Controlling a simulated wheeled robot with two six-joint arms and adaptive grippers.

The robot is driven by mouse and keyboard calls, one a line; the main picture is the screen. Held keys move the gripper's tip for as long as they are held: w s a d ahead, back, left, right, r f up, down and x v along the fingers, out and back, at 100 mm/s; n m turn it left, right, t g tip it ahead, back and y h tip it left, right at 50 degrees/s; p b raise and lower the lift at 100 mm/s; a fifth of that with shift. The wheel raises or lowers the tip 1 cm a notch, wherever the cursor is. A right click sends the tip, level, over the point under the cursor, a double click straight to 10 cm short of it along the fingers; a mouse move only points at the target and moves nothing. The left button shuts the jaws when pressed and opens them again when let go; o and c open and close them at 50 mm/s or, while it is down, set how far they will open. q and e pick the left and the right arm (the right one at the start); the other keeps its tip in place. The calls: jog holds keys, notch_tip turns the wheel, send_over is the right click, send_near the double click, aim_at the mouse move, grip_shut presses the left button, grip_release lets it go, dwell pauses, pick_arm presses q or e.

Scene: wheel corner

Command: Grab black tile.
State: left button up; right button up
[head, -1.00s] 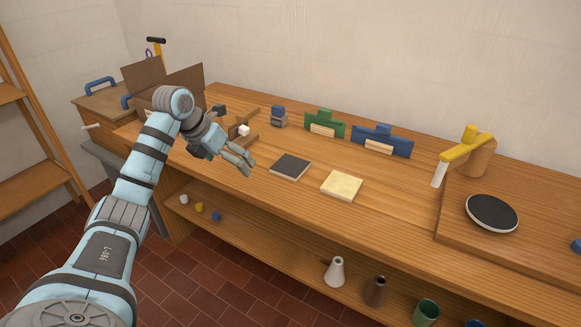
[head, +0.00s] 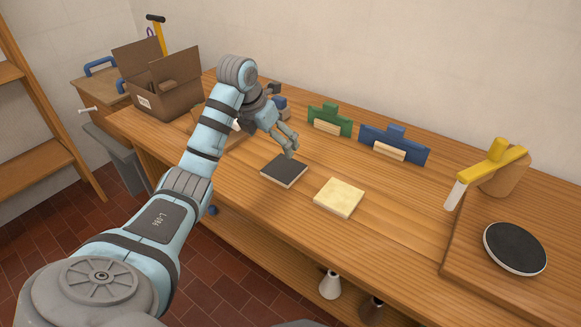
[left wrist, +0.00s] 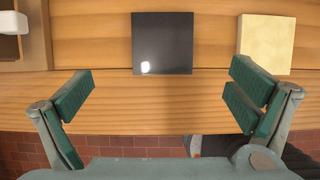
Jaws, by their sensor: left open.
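The black tile (head: 284,171) lies flat on the wooden bench, left of a cream tile (head: 339,197). In the left wrist view the black tile (left wrist: 163,42) is at the top middle, ahead of the open fingers, with the cream tile (left wrist: 266,43) to its right. My left gripper (head: 290,150) is open and empty, above the bench just beyond the black tile in the head view. In the left wrist view its fingers (left wrist: 165,95) are spread wide and do not touch the tile. My right gripper is not in view.
Behind the tiles stand a green holder (head: 330,119) and a blue holder (head: 394,145). An open cardboard box (head: 165,95) stands at the bench's left end. A yellow-handled tool (head: 490,165) and a round black disc (head: 514,248) are at the right. Bare bench surrounds the tiles.

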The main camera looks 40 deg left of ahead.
pick_arm(q)
send_near(283, 169)
jog(key=shift+w+a+f+b, duration=0.2)
jog(key=shift+a+f+b, duration=0.05)
jog(key=shift+f+b, duration=0.25)
jog(key=b+x, duration=0.1)
jog(key=x, duration=0.6)
jog(key=shift+w+d+f+b, duration=0.1)
jog(key=shift+d+f+b, duration=0.1)
jog(key=shift+b, duration=0.15)
jog(key=shift+r, duration=0.1)
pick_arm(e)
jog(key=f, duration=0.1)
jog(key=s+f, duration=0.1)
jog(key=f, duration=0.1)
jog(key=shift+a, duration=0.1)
pick_arm(q)
jog(key=shift+c, duration=0.4)
jog(key=c, duration=1.3)
